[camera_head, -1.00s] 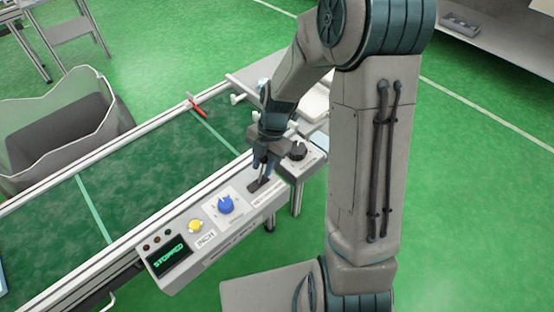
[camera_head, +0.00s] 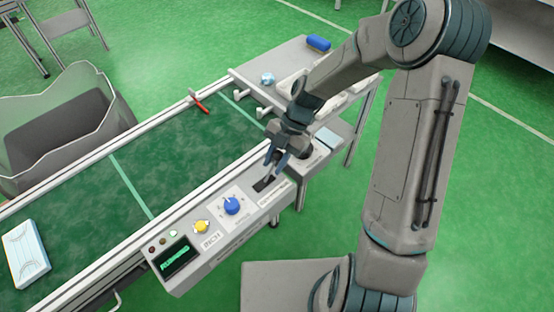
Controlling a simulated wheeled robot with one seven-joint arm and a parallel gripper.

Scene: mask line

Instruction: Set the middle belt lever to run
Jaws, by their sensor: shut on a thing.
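The control panel (camera_head: 213,243) runs along the near side of the green belt (camera_head: 80,205). Its display (camera_head: 175,258) shows green text that looks like RUNNING, and a green lamp (camera_head: 173,234) is lit. The lever's dark slot (camera_head: 263,184) lies right of the blue knob (camera_head: 232,205). My gripper (camera_head: 275,160) is shut on the lever at the slot's far right end. The fingers mostly hide the lever itself.
A yellow button (camera_head: 201,227) sits left of the blue knob. A pale blue box (camera_head: 25,254) lies on the belt at left. A red-handled part (camera_head: 198,102) is at the belt's far edge. A grey bin (camera_head: 68,125) stands behind. A side table (camera_head: 292,62) holds a blue roll (camera_head: 318,42).

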